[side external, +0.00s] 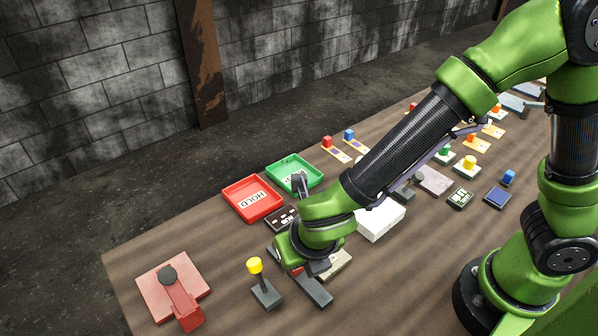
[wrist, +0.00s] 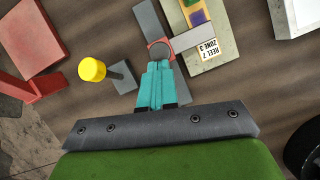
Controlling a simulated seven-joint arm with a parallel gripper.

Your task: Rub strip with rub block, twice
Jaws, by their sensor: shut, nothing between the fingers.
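My gripper (wrist: 158,65) is shut and empty, with its teal fingers together. Its tips are at a small red piece with a grey round top (wrist: 160,49) on a long grey bar (wrist: 149,20); I cannot tell whether they touch it. The bar also shows under my gripper in the side view (side external: 316,291). Beside the bar lies a pale plate (wrist: 226,22) labelled "REEL 7 ZONE 3", carrying a yellow strip with purple and green patches (wrist: 198,17). The plate is partly hidden in the side view (side external: 338,265). I cannot tell for certain which pieces are the rub block and strip.
A yellow-knobbed lever (side external: 255,266) stands close to the left of my gripper. A red base with an arm (side external: 185,300) is farther left. A red HOLD tray (side external: 236,190), a green tray (side external: 313,178) and a white box (side external: 382,221) lie behind. Several small stations fill the right.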

